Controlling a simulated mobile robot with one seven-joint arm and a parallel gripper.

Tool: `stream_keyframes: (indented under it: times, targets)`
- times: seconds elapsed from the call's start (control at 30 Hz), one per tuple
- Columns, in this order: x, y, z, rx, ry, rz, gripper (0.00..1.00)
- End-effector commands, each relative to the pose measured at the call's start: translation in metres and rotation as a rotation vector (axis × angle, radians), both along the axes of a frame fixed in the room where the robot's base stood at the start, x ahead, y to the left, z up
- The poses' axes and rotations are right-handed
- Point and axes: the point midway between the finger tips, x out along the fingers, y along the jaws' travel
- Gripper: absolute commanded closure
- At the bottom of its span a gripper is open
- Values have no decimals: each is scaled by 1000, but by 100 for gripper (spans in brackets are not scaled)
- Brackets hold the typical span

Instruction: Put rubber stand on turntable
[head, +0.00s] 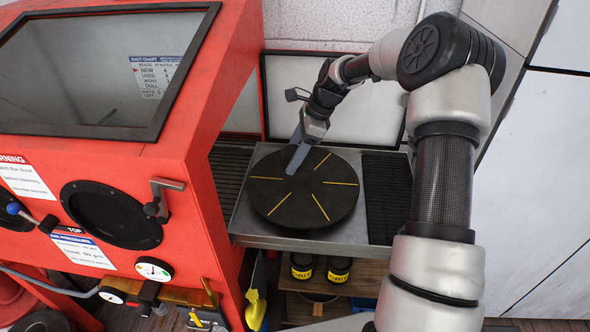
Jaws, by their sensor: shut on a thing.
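The turntable (325,195) is a round black disc with yellow radial lines, lying flat on a grey metal tray. My gripper (293,168) reaches in from the back right and points down over the disc's back left part. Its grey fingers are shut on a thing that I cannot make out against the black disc. I cannot tell whether the fingertips touch the disc. I cannot pick out the rubber stand by itself in this view.
A red blast cabinet (190,130) with a sloped window stands close on the left. A black ribbed mat (386,195) covers the tray's right end. Two dark jars (302,266) with yellow labels stand on a shelf below. White panels (540,170) border the right.

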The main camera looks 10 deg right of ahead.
Motion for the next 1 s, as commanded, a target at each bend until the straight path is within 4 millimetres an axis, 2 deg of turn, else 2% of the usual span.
stream_keyframes:
  times: [0.47, 0.8, 0.83, 0.9, 1.0]
  targets:
    - [0, 1, -53, 2, 1, 0, 70]
    - [0, 1, -58, 1, -2, 1, 70]
    - [0, 0, -57, 1, -1, 1, 37]
    - [0, 0, -57, 0, -2, 1, 25]
    - [0, 0, -57, 1, -1, 2, 23]
